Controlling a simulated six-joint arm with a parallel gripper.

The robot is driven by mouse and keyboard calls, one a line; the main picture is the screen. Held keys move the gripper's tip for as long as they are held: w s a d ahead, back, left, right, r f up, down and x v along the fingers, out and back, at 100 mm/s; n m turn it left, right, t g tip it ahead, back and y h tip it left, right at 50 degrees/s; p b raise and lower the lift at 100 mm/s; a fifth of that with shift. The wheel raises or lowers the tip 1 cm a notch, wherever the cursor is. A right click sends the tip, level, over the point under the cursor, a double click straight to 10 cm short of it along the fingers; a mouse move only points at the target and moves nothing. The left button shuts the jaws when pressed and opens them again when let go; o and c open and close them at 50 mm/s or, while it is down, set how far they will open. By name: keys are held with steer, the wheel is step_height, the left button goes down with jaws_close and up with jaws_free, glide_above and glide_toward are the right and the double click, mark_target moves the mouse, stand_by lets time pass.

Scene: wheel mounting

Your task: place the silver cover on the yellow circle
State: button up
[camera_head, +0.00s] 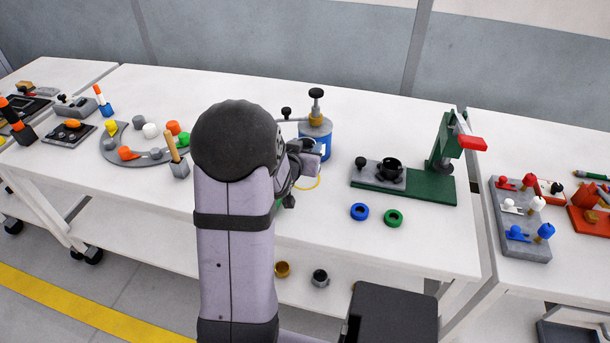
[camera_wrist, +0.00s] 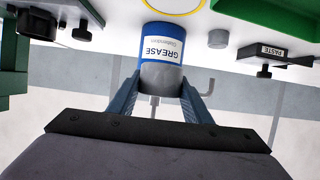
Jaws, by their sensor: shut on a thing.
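The silver cover (camera_wrist: 162,77) shows in the wrist view as a grey round part between my fingers. My gripper (camera_wrist: 162,84) is shut on it. The cover overlaps the end of the blue can labelled GREASE (camera_wrist: 163,42), and I cannot tell whether they touch. In the head view my gripper (camera_head: 309,157) is just in front of the blue can (camera_head: 318,145), and the fingers are mostly hidden by my arm. The yellow circle (camera_head: 312,187) lies on the white table just below my gripper. Part of its outline is at the top of the wrist view (camera_wrist: 175,12).
A brass pump part (camera_head: 316,116) with a black knob rises over the can. A green press (camera_head: 440,160) stands to the right. Blue (camera_head: 359,212) and green (camera_head: 393,218) rings lie in front of it. A grey round tray (camera_head: 128,148) of parts is to the left.

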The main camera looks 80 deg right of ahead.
mark_target(305, 179)
steer(key=shift+f, duration=4.5)
steer(key=shift+f, duration=0.1)
steer(key=o, duration=1.2)
steer(key=shift+f, duration=0.1)
steer(key=shift+c, duration=0.2)
steer(key=shift+r, duration=0.2)
steer(key=b+v, duration=0.1)
steer(key=v, duration=0.9)
steer(key=shift+d, duration=0.1)
steer(key=p, duration=0.3)
steer(key=shift+a+r, duration=0.25)
steer(key=shift+r, duration=0.05)
steer(key=a+p, duration=0.1)
steer(key=p, duration=0.2)
steer(key=shift+r, duration=0.15)
steer(key=shift+a, duration=0.2)
